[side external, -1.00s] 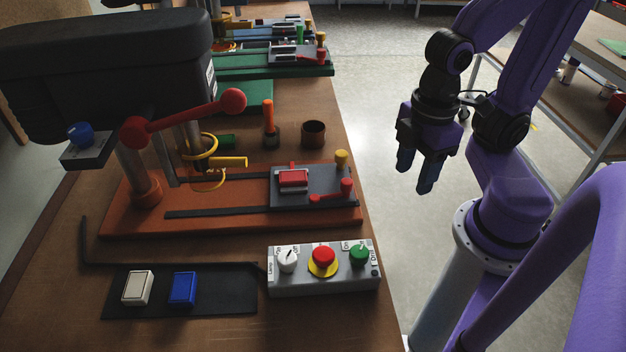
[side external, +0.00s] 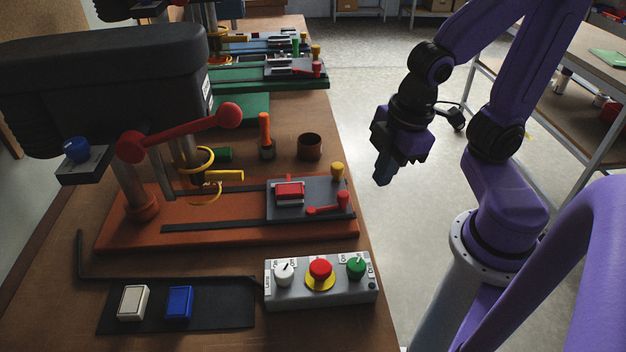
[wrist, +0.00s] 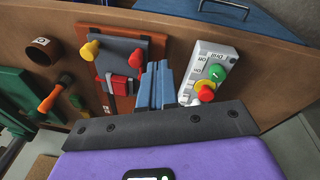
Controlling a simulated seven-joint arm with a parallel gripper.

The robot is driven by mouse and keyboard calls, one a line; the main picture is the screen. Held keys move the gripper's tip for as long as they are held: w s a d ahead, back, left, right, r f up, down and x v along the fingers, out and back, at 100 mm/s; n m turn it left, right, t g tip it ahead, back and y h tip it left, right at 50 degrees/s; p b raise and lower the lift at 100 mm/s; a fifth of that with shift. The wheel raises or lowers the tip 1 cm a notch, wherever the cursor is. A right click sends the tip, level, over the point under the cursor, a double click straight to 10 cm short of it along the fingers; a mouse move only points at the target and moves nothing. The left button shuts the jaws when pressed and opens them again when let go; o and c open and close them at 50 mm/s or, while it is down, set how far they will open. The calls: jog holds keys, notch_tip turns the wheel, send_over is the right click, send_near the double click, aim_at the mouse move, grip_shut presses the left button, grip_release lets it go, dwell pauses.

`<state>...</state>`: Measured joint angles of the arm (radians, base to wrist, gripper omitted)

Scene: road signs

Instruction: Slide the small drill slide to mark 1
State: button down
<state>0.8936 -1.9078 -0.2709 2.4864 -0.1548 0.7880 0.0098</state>
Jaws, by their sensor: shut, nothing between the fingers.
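The near drill press has an orange base (side external: 130,235) with dark rails. On it sits a grey slide (side external: 318,208) bearing a red block (side external: 290,191), a yellow knob (side external: 337,170) and a red lever (side external: 330,205). This slide also shows in the wrist view (wrist: 122,50). A farther drill has a green base (side external: 318,84) with a grey slide (side external: 290,68). I cannot tell which is the small drill, nor read any mark. My gripper (side external: 382,177) is shut and empty, right of the bench and apart from both slides; its fingers show in the wrist view (wrist: 157,68).
A grey control box (side external: 320,290) with white, red and green knobs stands at the bench's near right. A brown cup (side external: 309,147) and an orange-handled tool (side external: 265,135) stand behind the orange base. A black mat (side external: 220,315) bears white and blue blocks.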

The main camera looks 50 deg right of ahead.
jog(key=w+r+n+t+y, duration=0.15)
jog(key=w+t, duration=0.35)
jog(key=w, duration=0.7)
notch_tip(320, 180, up, 2)
jog(key=n+t+y, duration=0.1)
jog(key=n+y, duration=0.1)
jog(key=n, duration=0.2)
send_over(306, 190)
jog(key=w, duration=0.4)
jog(key=s+d+f+n+g+y, duration=0.3)
jog(key=s+d+f+n+g, duration=0.3)
jog(key=d+n, duration=0.25)
jog(key=shift+m+g, duration=0.4)
jog(key=shift+g, duration=0.1)
jog(key=x, duration=0.9)
jog(key=shift+w+a+f, duration=0.2)
jog(key=shift+w+f, duration=0.05)
jog(key=shift+w, duration=0.15)
jog(key=shift+w, duration=0.1)
jog(key=w+a, duration=1.1)
jog(key=shift+w+a, duration=0.3)
jog(key=shift+a, duration=0.05)
